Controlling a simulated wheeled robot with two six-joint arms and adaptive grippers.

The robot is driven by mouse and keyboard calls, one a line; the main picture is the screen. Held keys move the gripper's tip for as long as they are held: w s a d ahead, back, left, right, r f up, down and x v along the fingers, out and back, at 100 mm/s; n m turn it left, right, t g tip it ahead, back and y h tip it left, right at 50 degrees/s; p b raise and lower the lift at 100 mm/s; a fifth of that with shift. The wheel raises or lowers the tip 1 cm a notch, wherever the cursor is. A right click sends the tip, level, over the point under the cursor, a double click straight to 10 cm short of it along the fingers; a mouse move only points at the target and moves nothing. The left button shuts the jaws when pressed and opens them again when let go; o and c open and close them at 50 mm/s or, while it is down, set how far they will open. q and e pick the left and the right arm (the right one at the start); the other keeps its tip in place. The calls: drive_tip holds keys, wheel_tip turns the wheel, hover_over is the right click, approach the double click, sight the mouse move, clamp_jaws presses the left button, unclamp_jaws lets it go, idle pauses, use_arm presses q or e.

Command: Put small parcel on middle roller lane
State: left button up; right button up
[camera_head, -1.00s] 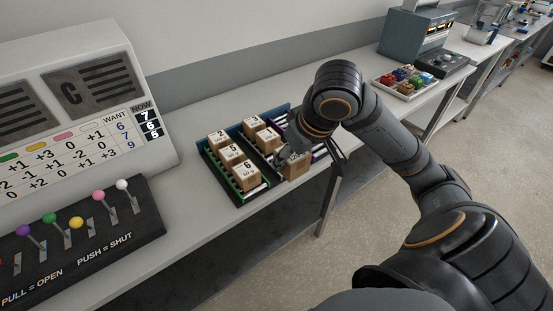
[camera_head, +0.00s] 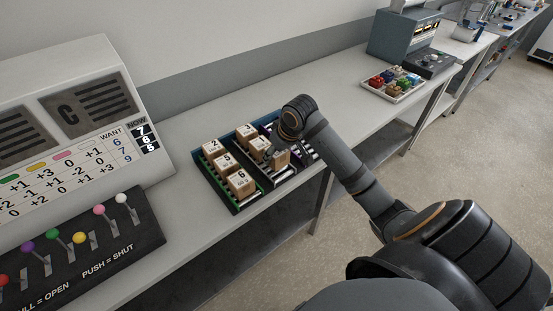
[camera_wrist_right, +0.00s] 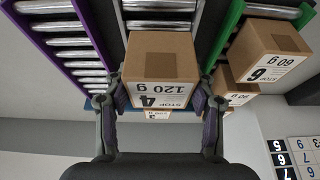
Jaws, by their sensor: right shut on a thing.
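My right gripper (camera_wrist_right: 160,118) is shut on a small brown parcel (camera_wrist_right: 160,60) marked 4 and 120 g, with one finger on each side. My gripper (camera_head: 270,158) is partly hidden by the wrist. My left gripper is out of view.
The green lane (camera_head: 251,205) at left holds parcels marked 2 (camera_head: 211,150), 5 (camera_head: 226,163) and 6 (camera_head: 240,183). The purple lane (camera_wrist_right: 75,52) is at right in the head view, with bare rollers showing. A lever panel (camera_head: 90,250) stands at left. A tray of coloured items (camera_head: 393,88) lies far right.

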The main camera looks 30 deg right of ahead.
drive_tip(key=shift+w+d+f+p, duration=0.1)
drive_tip(key=shift+w+f+p, duration=0.1)
drive_tip(key=shift+f, duration=0.75)
drive_tip(key=shift+w+f+p, duration=0.1)
drive_tip(key=shift+f+p, duration=0.05)
drive_tip(key=shift+f, duration=0.75)
drive_tip(key=shift+f, duration=0.1)
drive_tip(key=o, duration=1.2)
drive_tip(key=shift+o, duration=0.2)
drive_tip(key=v, duration=1.2)
